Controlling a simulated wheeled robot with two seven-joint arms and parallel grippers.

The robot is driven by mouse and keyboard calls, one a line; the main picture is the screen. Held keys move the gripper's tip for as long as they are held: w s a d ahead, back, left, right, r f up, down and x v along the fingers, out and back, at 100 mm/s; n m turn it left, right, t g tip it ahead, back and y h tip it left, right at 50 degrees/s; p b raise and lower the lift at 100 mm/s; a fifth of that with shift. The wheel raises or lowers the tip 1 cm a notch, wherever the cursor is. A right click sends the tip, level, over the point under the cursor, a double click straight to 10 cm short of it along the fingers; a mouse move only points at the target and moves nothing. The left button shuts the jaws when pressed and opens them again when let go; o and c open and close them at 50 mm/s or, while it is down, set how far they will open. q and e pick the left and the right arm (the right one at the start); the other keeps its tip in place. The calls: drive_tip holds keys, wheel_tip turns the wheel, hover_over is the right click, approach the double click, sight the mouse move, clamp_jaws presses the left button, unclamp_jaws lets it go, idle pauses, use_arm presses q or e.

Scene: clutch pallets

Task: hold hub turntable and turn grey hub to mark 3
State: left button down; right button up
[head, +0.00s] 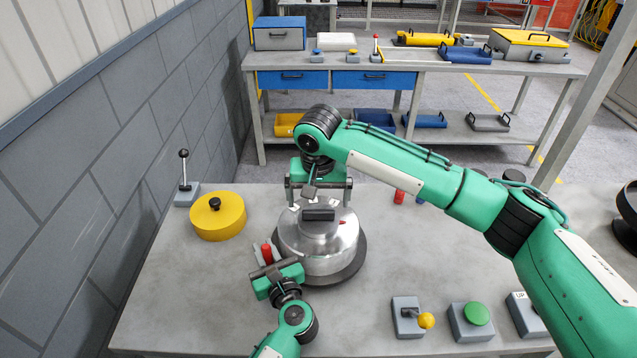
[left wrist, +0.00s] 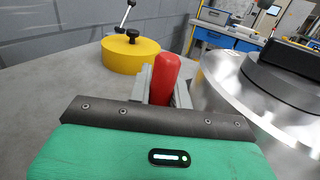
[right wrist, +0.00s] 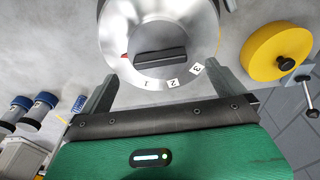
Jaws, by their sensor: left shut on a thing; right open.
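The round silver hub (head: 318,240) sits on a dark turntable base (head: 352,278). A dark bar handle (right wrist: 160,55) crosses the hub's top. In the right wrist view, marks 1 (right wrist: 146,84), 2 (right wrist: 173,83) and 3 (right wrist: 197,70) lie along the rim. A red pointer (right wrist: 124,56) lies left of mark 1. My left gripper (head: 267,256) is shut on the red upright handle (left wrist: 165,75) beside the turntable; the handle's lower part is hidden.
A yellow drum (head: 218,216) and a lever box (head: 186,190) stand at the left near the wall. A yellow-knobbed switch (head: 408,318) and a green button box (head: 472,320) stand at the front right. My right arm spans the table's right side.

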sight(319, 211)
drive_tip(key=f, duration=0.5)
drive_tip(key=shift+w+f, duration=0.3)
drive_tip(key=shift+w, duration=0.05)
drive_tip(key=shift+c, duration=0.4)
drive_tip(key=c, duration=1)
drive_tip(key=n, duration=0.5)
drive_tip(key=shift+n+y, duration=0.3)
drive_tip(key=shift+n, duration=0.1)
drive_tip(key=n, duration=0.5)
drive_tip(key=shift+g+y, duration=0.3)
drive_tip(key=o, duration=1.1)
